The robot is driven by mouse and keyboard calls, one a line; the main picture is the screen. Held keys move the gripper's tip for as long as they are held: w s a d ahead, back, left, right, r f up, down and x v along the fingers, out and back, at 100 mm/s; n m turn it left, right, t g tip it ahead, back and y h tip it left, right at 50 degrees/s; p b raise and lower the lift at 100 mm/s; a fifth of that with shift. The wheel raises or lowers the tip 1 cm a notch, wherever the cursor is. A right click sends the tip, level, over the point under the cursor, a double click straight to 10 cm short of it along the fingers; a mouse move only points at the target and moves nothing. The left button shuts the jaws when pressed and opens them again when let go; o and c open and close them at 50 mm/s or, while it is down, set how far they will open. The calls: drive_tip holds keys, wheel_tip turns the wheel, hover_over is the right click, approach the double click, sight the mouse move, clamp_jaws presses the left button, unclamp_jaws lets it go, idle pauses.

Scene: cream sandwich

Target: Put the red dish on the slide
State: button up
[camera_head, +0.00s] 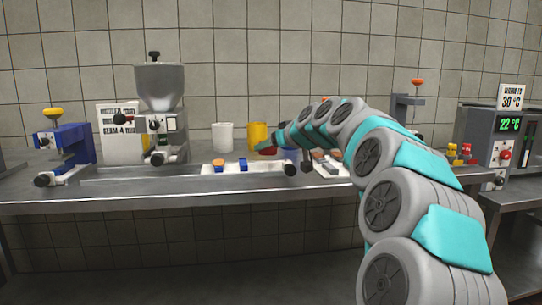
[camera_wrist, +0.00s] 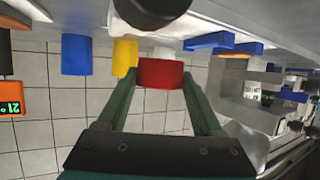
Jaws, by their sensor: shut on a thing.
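The red dish (camera_wrist: 160,74) is held between the two green fingers of my gripper (camera_wrist: 160,88) in the wrist view. In the head view the red dish (camera_head: 266,150) shows as a small red shape at the end of my arm, above the bench and in front of the yellow cup. The pale slide (camera_head: 262,168) lies along the bench below my gripper (camera_head: 272,146). An orange piece (camera_head: 218,163) and a blue piece (camera_head: 243,164) sit on it. The dish looks apart from the slide. The slide's right part is partly hidden by my arm.
A white cup (camera_head: 222,137), a yellow cup (camera_head: 258,133) and a blue cup (camera_wrist: 76,54) stand behind the slide. A hopper machine (camera_head: 160,100) and a blue device (camera_head: 68,150) stand to the left. A heater with a display (camera_head: 505,135) is at right.

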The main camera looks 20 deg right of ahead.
sight(271, 167)
drive_tip(key=shift+w+d+f, duration=0.15)
drive_tip(key=shift+w+d, duration=0.2)
drive_tip(key=shift+w, duration=0.25)
drive_tip(key=shift+w+f, duration=0.1)
drive_tip(key=shift+f, duration=1.65)
drive_tip(key=shift+f, duration=0.2)
drive_tip(key=o, duration=1.3)
drive_tip(key=shift+s+r, duration=0.2)
drive_tip(key=shift+r, duration=0.1)
drive_tip(key=b+v, duration=0.1)
drive_tip(key=v, duration=1)
drive_tip(key=shift+s+d+r, duration=0.15)
drive_tip(key=shift+s, duration=0.15)
